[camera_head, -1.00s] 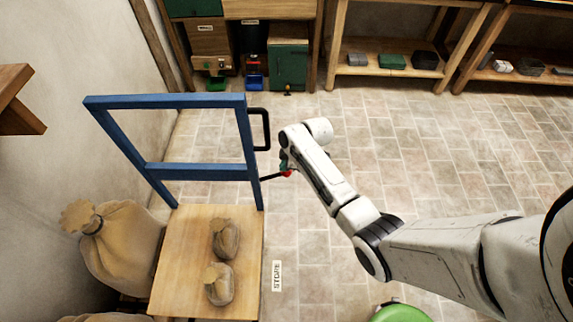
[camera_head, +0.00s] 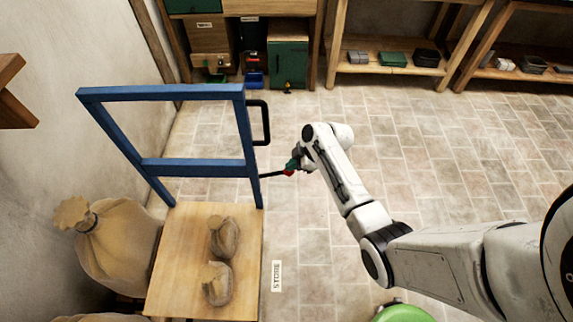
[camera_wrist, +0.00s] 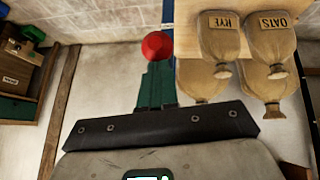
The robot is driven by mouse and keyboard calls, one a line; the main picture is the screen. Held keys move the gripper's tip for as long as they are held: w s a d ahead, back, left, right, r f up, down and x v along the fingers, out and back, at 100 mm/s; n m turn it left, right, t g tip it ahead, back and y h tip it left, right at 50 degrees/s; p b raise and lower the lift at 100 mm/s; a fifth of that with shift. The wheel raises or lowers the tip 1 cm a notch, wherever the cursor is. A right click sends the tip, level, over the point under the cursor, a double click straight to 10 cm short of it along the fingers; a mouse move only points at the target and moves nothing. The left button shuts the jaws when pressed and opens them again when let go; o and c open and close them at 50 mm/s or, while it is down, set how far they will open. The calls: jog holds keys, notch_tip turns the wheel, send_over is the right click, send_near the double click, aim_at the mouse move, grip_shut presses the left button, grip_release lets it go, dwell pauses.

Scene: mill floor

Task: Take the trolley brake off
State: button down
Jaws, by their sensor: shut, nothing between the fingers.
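The trolley has a blue upright frame (camera_head: 195,169) and a wooden deck (camera_head: 185,255). Its brake lever is a dark rod (camera_head: 271,175) that sticks out to the right from the frame's lower right post. The lever ends in a red knob (camera_head: 289,170), which also shows in the wrist view (camera_wrist: 157,45). My gripper (camera_head: 294,163) has green fingers, shut and empty, right at the knob. In the wrist view the fingertips (camera_wrist: 157,70) lie just below the knob. I cannot tell whether they touch it. The rod is mostly hidden in the wrist view.
Two small sacks (camera_head: 223,237) lie on the deck, and a large sack (camera_head: 117,245) stands left of it. A black handle (camera_head: 263,122) is on the frame's right post. Shelves (camera_head: 390,68) stand at the back.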

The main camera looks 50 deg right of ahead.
notch_tip(320, 180, down, 12)
jog(key=s+d+t+y+b, duration=0.1)
jog(key=t+y+b, duration=0.4)
jog(key=b, duration=1.8)
jog(key=shift+s+d+f+m+t, duration=0.15)
jog(key=shift+s+d+m+t, duration=0.25)
jog(key=shift+t, duration=0.7)
jog(key=shift+s+a+f+b, duration=0.1)
jog(key=shift+a+b, duration=0.15)
jog(key=shift+b, duration=0.2)
